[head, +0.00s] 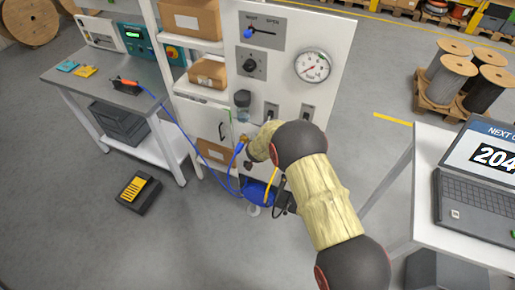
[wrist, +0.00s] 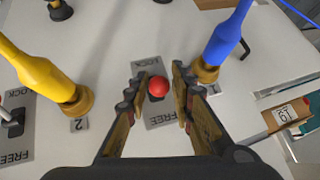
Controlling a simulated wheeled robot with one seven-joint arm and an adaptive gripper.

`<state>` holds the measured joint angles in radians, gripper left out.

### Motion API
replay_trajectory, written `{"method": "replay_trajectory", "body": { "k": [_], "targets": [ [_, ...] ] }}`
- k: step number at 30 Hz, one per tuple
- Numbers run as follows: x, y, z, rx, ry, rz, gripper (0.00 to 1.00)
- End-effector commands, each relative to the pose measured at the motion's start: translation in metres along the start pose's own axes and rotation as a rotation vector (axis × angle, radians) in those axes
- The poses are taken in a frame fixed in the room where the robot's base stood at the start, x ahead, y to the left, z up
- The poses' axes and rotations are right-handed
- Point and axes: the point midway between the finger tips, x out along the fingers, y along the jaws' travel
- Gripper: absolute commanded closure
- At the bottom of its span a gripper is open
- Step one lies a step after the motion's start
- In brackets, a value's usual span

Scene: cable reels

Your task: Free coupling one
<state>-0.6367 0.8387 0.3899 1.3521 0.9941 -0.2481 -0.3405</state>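The white panel (head: 287,75) carries hose couplings and lever plates. In the wrist view my gripper (wrist: 160,90) is open, one finger on each side of a red ball knob (wrist: 158,86); I cannot tell whether they touch it. The knob stands over a grey plate (wrist: 157,119) marked LOCK and FREE; its lever position is unclear. A blue hose coupling (wrist: 206,70) with a brass collar is just right of the right finger. It also shows in the head view (head: 240,147). A yellow coupling (wrist: 74,101), beside a label 2, is to the left. My arm hides the gripper in the head view.
Another lever (wrist: 14,117) with its own plate is at the wrist view's left edge. A blue hose (head: 176,120) runs from the workbench (head: 136,100) to the panel. A laptop table (head: 412,205) stands right. A yellow-black pedal (head: 138,190) lies on open floor at left.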

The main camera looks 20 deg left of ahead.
Motion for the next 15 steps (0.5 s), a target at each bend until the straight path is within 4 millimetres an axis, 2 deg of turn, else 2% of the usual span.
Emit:
{"method": "replay_trajectory", "body": {
  "k": [5, 15],
  "targets": [
    [0.0001, 0.0004, 0.0005, 0.000, -0.001, 0.001, 0.64],
    [-0.0018, 0.0004, 0.0004, 0.000, -0.001, 0.001, 0.64]
  ]
}}
